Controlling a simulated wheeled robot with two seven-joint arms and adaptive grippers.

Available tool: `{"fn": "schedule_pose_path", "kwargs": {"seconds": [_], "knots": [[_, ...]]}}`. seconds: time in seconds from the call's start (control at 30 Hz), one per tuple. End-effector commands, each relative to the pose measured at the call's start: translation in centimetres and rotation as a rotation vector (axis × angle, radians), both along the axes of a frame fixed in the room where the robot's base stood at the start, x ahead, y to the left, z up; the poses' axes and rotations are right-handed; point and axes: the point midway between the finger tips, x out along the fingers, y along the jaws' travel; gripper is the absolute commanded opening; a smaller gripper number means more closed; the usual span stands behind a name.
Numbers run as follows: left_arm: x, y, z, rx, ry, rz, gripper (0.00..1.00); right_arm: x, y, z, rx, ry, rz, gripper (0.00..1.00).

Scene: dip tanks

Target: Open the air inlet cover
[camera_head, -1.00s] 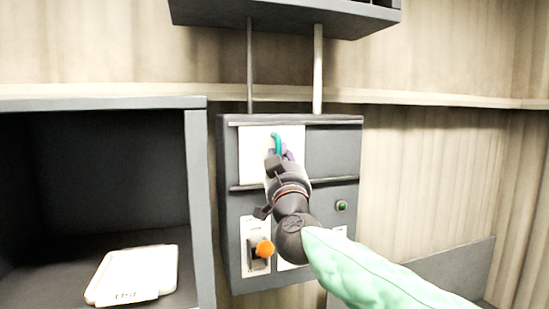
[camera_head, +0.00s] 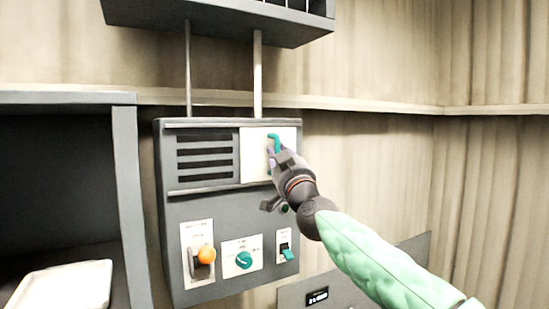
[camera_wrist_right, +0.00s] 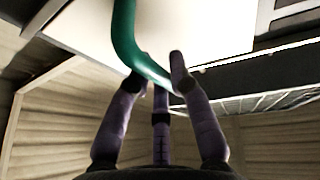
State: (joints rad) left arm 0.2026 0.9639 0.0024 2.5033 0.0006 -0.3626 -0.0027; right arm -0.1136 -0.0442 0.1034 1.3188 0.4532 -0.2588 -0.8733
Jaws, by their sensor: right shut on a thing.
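The air inlet cover (camera_head: 254,157) is a white sliding panel on the upper part of a grey control box (camera_head: 215,210). It stands at the right end of its track, and dark louvre slots (camera_head: 204,156) show uncovered to its left. A teal handle (camera_head: 273,137) is on the cover. My right gripper (camera_head: 277,158) is at the handle; the right wrist view shows its fingers closed around the lower part of the green handle (camera_wrist_right: 126,45). The white cover (camera_wrist_right: 190,32) is behind it there. My left gripper is in neither view now.
Below the track are an orange knob (camera_head: 207,254), a teal dial (camera_head: 243,259) and a teal switch (camera_head: 286,252). A dark shelf unit (camera_head: 125,190) with a white tray (camera_head: 62,287) stands at left. A grey hood (camera_head: 220,22) hangs above.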

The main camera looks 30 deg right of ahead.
Motion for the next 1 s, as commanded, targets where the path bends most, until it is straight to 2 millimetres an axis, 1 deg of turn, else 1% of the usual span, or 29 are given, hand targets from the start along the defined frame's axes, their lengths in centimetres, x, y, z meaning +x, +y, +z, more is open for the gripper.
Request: {"fn": "schedule_pose_path", "kwargs": {"seconds": [0.13, 0.17, 0.2, 0.23, 0.53, 0.67, 0.83, 1.0], "knots": [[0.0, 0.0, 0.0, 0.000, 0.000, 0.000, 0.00, 0.1, 0.1, 0.0, -0.001, 0.002, 0.001, 0.00], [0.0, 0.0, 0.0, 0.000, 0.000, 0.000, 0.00, 0.1, 0.1, -0.1, -0.001, 0.002, 0.001, 0.26], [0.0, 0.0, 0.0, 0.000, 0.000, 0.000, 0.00, 0.1, 0.1, -0.1, -0.001, 0.002, 0.001, 0.38], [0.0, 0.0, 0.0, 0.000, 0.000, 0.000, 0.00, 0.1, 0.1, -0.1, -0.001, 0.002, 0.001, 0.46], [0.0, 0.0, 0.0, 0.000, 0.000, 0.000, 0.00, 0.0, 0.1, 0.0, -0.001, 0.001, 0.001, 0.46], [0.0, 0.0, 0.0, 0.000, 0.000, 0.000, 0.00, -0.3, 0.1, -0.1, -0.001, 0.001, 0.001, 0.46], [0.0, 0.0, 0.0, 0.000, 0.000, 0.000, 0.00, -1.9, 0.4, -0.7, -0.002, 0.001, 0.001, 0.46], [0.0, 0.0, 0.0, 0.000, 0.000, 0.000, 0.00, -4.3, 0.8, -1.8, -0.001, 0.001, 0.002, 0.46]]}}
